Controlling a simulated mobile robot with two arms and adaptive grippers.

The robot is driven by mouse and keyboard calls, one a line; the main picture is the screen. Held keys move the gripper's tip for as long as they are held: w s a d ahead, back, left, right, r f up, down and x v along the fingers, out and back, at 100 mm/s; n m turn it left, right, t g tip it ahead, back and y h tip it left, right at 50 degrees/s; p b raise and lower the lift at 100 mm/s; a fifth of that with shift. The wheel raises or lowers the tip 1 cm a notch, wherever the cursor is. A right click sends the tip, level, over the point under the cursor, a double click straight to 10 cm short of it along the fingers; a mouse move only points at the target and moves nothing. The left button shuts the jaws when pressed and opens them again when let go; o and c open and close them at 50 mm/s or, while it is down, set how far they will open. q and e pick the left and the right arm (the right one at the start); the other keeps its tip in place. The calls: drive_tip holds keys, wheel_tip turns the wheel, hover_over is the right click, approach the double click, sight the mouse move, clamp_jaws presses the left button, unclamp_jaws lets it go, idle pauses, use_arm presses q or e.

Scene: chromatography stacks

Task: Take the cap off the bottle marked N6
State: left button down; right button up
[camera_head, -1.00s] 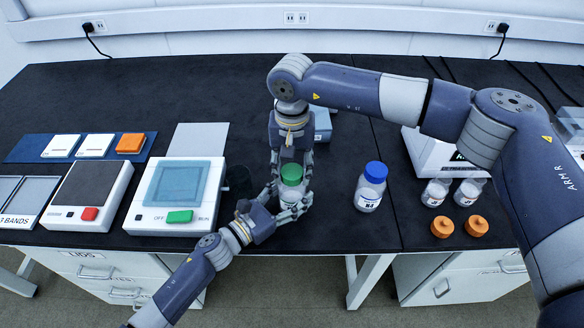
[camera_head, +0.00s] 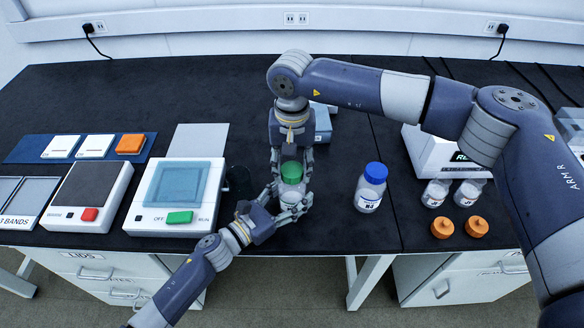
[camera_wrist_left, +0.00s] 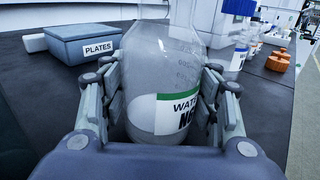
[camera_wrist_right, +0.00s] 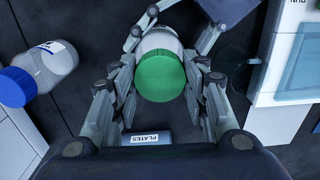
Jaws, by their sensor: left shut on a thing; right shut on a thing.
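A clear bottle (camera_head: 291,188) with a green cap (camera_head: 291,172) stands at the bench's front middle. Its white-and-green label (camera_wrist_left: 178,112) is partly hidden in the left wrist view; I read "WATE" and the start of a mark like "N6". My left gripper (camera_head: 293,203) is shut around the bottle's body from the front. My right gripper (camera_head: 291,164) comes down from above and is shut on the green cap, with fingers on both sides of it in the right wrist view (camera_wrist_right: 162,76). I cannot tell whether the cap is still seated on the neck.
A blue-capped bottle (camera_head: 371,187) stands to the right. Two small jars (camera_head: 436,192) and two orange caps (camera_head: 442,228) are farther right. A grey-blue box marked PLATES (camera_wrist_left: 88,42) is behind. A white device with a green button (camera_head: 180,217) stands to the left.

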sight(292, 170)
drive_tip(key=shift+r, duration=0.7)
drive_tip(key=shift+r, duration=2)
use_arm(q)
drive_tip(key=shift+c, duration=2.4)
unclamp_jaws()
drive_tip(key=shift+s+a, duration=0.1)
drive_tip(key=v, duration=1.1)
drive_tip(key=shift+s+a, duration=0.25)
drive_tip(key=shift+s, duration=0.05)
